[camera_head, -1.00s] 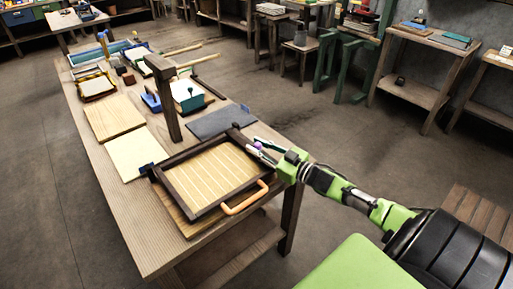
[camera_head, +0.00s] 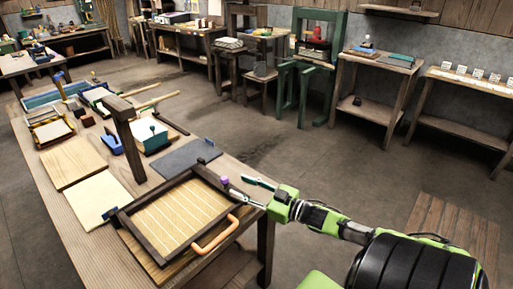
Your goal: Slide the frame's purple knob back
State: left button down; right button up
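The wooden frame (camera_head: 161,249) with a dark border and a pale striped panel lies on a board at the near end of the long table. The small purple knob (camera_head: 225,181) stands at its right side, near the far right corner. My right gripper (camera_head: 238,185) comes in from the right. Its two fingers are spread apart with nothing between them, and their tips are just right of the knob. I cannot tell whether a fingertip touches it. An orange handle (camera_head: 216,236) sticks out from the frame's near right side. My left gripper is out of view.
A dark wooden post with an arm (camera_head: 128,145) rises behind the frame. A dark grey slab (camera_head: 188,159), pale boards (camera_head: 73,165) and a blue-sided box (camera_head: 150,137) lie farther along the table. Floor is free to the right of the table.

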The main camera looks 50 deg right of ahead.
jog(key=shift+v, duration=2.4)
jog(key=shift+d, duration=0.1)
jog(key=s+d+f+m+g+h, duration=0.2)
jog(key=s+f, duration=0.1)
jog(key=f, duration=0.7)
jog(key=s+d+f+m+g+h, duration=0.1)
jog(key=s+f+g+h, duration=0.2)
jog(key=f, duration=0.7)
jog(key=s+a+f+m+g, duration=0.1)
jog(key=s+a+f+g, duration=0.1)
jog(key=s+f, duration=0.45)
jog(key=s+a+f+g, duration=0.15)
jog(key=s+f, duration=0.25)
jog(key=f, duration=0.6)
jog(key=s+a+f+n+g, duration=0.1)
jog(key=s+a+f+g, duration=0.3)
jog(key=s+a+f, duration=0.4)
jog(key=s+a+f+g+y, duration=0.1)
jog(key=s+a+f+g, duration=0.3)
jog(key=s+a+f, duration=0.4)
jog(key=s+a, duration=0.7)
jog(key=shift+s+a+f+n, duration=0.2)
jog(key=shift+s+f+n, duration=0.1)
jog(key=shift+s+n, duration=0.1)
